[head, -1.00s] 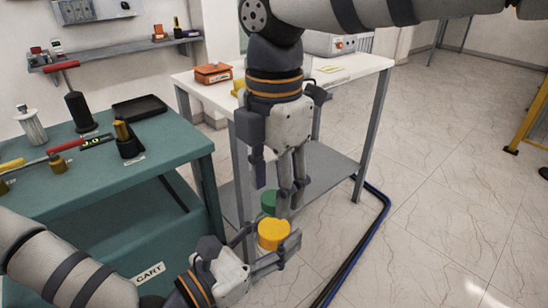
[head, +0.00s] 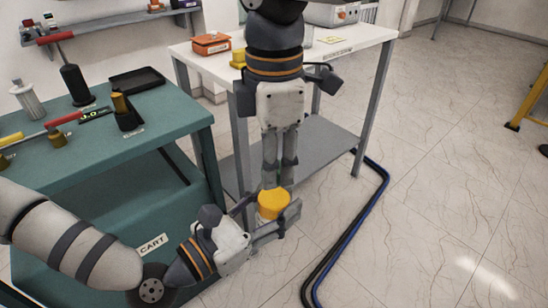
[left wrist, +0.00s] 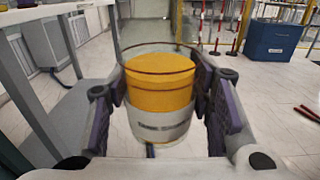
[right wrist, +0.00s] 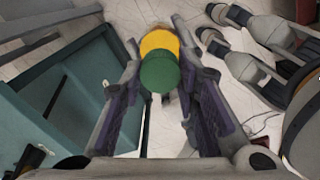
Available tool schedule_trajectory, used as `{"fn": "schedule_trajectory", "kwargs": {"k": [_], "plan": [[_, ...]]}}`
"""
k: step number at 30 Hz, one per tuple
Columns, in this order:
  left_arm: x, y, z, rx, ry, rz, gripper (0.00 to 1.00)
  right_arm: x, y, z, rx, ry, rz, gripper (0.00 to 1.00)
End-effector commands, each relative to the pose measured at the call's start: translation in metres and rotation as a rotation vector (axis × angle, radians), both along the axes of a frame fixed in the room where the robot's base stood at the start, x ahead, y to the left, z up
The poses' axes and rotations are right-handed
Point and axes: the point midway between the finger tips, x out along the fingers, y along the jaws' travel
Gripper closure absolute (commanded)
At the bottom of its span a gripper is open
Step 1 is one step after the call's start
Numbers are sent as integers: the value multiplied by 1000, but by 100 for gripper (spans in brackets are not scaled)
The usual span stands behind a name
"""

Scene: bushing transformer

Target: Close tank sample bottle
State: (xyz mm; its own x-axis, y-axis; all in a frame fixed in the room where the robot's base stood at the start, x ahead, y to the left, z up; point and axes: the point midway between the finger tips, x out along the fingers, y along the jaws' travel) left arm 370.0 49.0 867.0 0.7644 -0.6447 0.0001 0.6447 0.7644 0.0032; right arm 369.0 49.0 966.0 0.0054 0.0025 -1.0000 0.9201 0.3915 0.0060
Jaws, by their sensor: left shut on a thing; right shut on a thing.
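The sample bottle (left wrist: 160,85) is clear, with yellow inside and a pale label band. My left gripper (left wrist: 163,100) is shut around its sides. In the head view the bottle (head: 273,206) shows as a yellow cylinder between the left gripper's fingers (head: 266,214). My right gripper (head: 278,180) points down from above, with its fingertips close to the bottle top. A green cap (right wrist: 160,72) is between the right gripper's fingers (right wrist: 162,85), which are shut on it. The yellow of the bottle (right wrist: 159,40) shows beyond it.
The teal cart (head: 185,150) with tools and a black tray (head: 137,80) stands at left. A white table (head: 340,45) with a grey lower shelf (head: 325,143) is behind the grippers. Black and blue hoses (head: 362,225) lie on the floor.

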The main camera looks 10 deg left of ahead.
Motion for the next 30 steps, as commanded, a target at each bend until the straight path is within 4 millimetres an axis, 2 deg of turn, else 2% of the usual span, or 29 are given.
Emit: {"fn": "schedule_trajectory", "kwargs": {"k": [3, 6, 9, 11, 15, 16, 18, 26, 30], "plan": [[0, 0, 1, -1, -2, 1, 100, 0, -1, 1, -3, -9, -513, 100], [0, 0, 1, -1, -2, 1, 100, 0, -1, 0, 2, -9, -935, 100], [0, 0, 1, -1, -2, 1, 100, 1, -1, 0, 6, -6, -1261, 100], [0, 0, 1, -1, -2, 1, 100, 0, -1, -1, 7, -3, -1394, 100], [0, 0, 1, -1, -2, 1, 100, 0, 0, -1, 8, 3, -1395, 100], [0, 0, 1, -1, -2, 1, 100, 0, 0, -1, 8, 3, -1394, 69], [0, 0, 1, -1, -2, 0, 100, 0, 0, -1, 8, 4, -1393, 53], [0, 0, 1, -1, -2, 0, 100, 0, 0, -1, 8, 4, -1390, 51], [0, 0, 1, -1, -2, 0, 100, 0, 0, 12, 10, 2, -1390, 51]]}}
